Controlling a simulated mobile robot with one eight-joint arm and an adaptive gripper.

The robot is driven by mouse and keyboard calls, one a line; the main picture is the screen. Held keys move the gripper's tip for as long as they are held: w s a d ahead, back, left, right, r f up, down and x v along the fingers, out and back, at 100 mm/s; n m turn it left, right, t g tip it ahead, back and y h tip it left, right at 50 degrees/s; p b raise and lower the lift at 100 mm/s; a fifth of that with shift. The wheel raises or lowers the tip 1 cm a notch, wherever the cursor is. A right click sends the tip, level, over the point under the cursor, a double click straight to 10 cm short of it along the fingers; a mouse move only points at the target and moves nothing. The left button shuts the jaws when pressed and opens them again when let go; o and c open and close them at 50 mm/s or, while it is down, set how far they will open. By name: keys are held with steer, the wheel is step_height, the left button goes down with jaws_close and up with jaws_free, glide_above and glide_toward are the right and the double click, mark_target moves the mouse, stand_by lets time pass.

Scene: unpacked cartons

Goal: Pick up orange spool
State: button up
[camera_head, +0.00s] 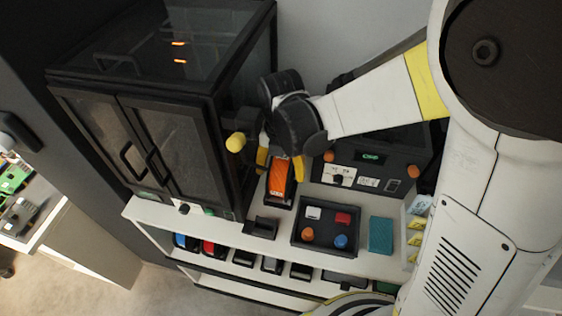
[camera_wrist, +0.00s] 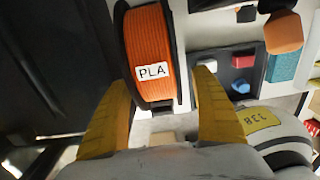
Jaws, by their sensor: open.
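The orange spool (camera_head: 279,175) stands on the white shelf top, right of the black cabinet, with black side flanges. In the wrist view the orange spool (camera_wrist: 149,45) carries a white "PLA" label and lies between the two yellow fingers. My gripper (camera_wrist: 165,100) is open, one finger on each side of the spool, with visible gaps. In the head view my gripper (camera_head: 280,165) reaches the spool from above and behind; my arm hides part of it. Whether a finger touches the spool cannot be told.
A black glass-door cabinet (camera_head: 150,125) stands close on the left. A dark tray (camera_head: 297,243) with small coloured parts is front right, beside a teal block (camera_head: 380,235). A dark control box (camera_head: 400,160) with an orange knob (camera_head: 329,156) stands right. A small black holder (camera_head: 262,228) is in front.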

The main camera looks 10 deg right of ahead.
step_height(320, 180, down, 5)
steer(key=shift+w+a+r+b, duration=0.1)
steer(key=shift+w+r+b, duration=0.1)
steer(key=shift+b, duration=0.5)
steer(key=c, duration=1.5)
steer(key=shift+r, duration=0.1)
step_height(320, 180, up, 10)
steer(key=p, duration=0.3)
